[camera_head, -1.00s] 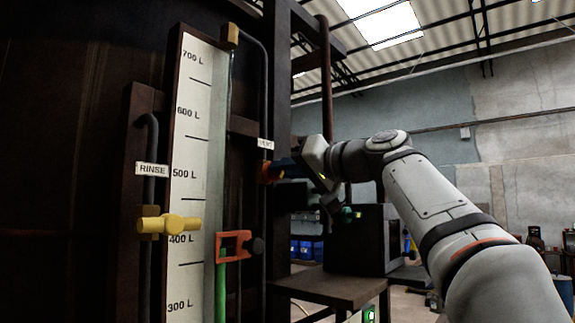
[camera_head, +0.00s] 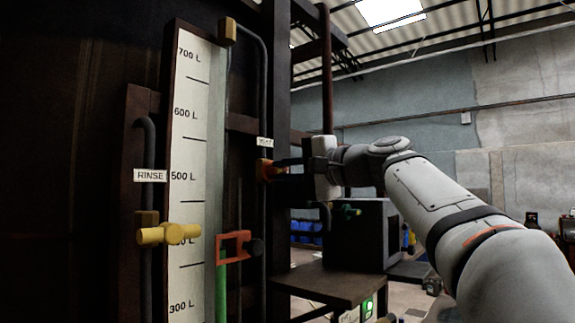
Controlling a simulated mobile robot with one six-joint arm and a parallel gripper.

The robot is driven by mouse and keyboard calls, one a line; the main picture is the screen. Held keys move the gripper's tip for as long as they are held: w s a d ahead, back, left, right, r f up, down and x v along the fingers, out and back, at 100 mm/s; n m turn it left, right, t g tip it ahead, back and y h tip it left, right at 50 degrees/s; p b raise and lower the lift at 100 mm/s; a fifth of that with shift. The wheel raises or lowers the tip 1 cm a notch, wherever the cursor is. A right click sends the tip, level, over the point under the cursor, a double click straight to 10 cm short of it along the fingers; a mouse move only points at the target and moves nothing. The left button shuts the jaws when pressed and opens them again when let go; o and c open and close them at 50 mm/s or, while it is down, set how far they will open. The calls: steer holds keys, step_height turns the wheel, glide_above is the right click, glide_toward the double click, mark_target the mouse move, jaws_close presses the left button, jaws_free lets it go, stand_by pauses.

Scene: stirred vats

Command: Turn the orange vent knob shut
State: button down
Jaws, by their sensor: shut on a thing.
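The orange vent knob (camera_head: 264,170) sits on the dark vertical pipe just below a small white label (camera_head: 265,142), whose print is hard to read. My gripper (camera_head: 276,169) reaches in from the right with its dark fingers level and shut on the knob. The fingers hide part of the knob, so its exact turn angle cannot be told.
Left of the knob stands a white level scale (camera_head: 194,150) marked in litres. A brown table (camera_head: 335,288) stands below my gripper.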

steer(key=shift+f+m, duration=0.1)
steer(key=shift+m, duration=0.6)
steer(key=c, duration=1.4)
jaws_free()
steer(key=shift+c, duration=0.2)
steer(key=shift+s, duration=0.1)
steer(key=b+v, duration=0.2)
steer(key=v, duration=0.5)
steer(key=shift+s+d, duration=0.2)
steer(key=shift+d, duration=0.1)
